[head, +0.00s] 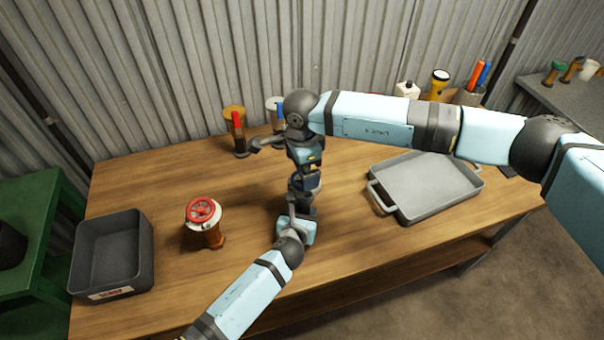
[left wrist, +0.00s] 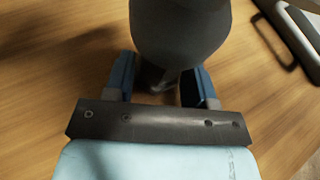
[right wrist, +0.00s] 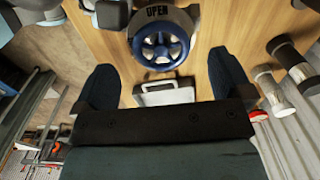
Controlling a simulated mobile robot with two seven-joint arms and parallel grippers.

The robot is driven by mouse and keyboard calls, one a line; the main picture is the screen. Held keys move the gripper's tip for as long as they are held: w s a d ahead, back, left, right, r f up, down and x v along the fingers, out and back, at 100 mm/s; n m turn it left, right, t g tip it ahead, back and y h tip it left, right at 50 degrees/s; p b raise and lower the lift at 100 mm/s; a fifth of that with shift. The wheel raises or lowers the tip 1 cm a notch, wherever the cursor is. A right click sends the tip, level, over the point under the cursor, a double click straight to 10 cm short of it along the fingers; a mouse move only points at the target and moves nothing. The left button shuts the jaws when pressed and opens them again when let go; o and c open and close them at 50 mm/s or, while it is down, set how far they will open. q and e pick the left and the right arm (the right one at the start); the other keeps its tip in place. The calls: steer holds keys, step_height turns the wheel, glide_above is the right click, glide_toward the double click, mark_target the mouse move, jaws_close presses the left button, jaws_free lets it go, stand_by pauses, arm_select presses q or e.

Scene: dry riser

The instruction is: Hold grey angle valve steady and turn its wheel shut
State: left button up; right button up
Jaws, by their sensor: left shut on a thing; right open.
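The grey angle valve (left wrist: 180,35) fills the top of the left wrist view as a smooth, dark grey body. My left gripper (left wrist: 160,84) is shut on it low down, one blue finger on each side. In the head view my left gripper (head: 296,212) reaches it from the front, and my right wrist hides most of the valve. The valve's blue spoked wheel (right wrist: 158,45) shows in the right wrist view beside a grey part marked OPEN. My right gripper (right wrist: 163,75) is open, and the wheel appears beyond and between its fingers, with no clear contact.
A valve with a red wheel (head: 203,211) stands on the wooden table left of my arms. A dark crate (head: 140,255) is at the left edge. A grey tray (head: 425,190) lies to the right.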

step_height(320, 180, up, 8)
stand_by(0.5)
steer(key=f+n, duration=0.3)
steer(key=f, duration=0.1)
steer(key=f+n, duration=0.3)
steer(key=f, duration=0.1)
steer(key=f+n, duration=0.3)
steer(key=f, duration=0.1)
steer(key=shift+w+d, duration=0.1)
steer(key=shift+d, duration=0.15)
stand_by(0.3)
